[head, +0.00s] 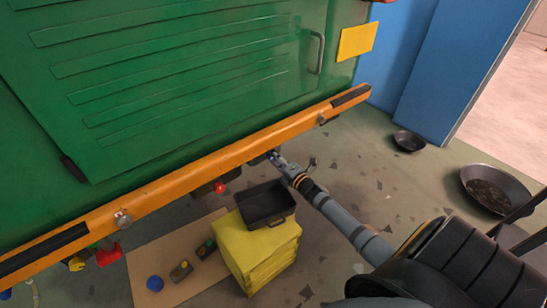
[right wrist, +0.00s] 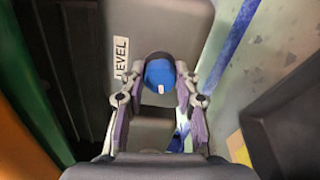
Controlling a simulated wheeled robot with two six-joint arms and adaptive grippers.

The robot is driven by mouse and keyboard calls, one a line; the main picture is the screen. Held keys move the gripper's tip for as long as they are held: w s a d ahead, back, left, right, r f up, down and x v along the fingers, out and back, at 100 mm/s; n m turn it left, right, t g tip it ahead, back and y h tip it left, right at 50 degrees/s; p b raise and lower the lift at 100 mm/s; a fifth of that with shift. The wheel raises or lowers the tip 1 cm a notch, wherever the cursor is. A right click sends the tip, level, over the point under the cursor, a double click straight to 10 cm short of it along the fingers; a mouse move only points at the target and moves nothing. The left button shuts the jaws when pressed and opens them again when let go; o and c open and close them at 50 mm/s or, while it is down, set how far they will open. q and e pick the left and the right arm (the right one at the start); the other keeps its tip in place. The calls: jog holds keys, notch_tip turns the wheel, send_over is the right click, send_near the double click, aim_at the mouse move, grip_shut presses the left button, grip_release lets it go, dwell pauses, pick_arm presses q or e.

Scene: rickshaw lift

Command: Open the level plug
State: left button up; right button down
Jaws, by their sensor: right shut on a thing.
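The level plug is a round blue cap (right wrist: 159,74) with a small white mark, seen in the right wrist view. It sits at a dark opening in a grey housing (right wrist: 180,22) beside a white LEVEL label (right wrist: 121,57). My right gripper (head: 275,158) reaches under the orange bumper in the head view. In the right wrist view its two fingers are closed on the sides of the blue plug. In the head view the plug is mostly hidden by the fingers and bumper. I cannot tell whether its thread is loose. My left gripper is not in view.
The orange bumper (head: 170,187) of the green vehicle (head: 190,60) runs just above my right gripper. A black tray (head: 266,204) stands on a yellow block (head: 262,247) close below. A cardboard sheet (head: 150,257) with small coloured parts lies left. Dark pans (head: 494,190) stand right.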

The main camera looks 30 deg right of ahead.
jog(key=n, duration=0.7)
jog(key=shift+f, duration=0.1)
jog(key=shift+n, duration=0.4)
dwell(0.3)
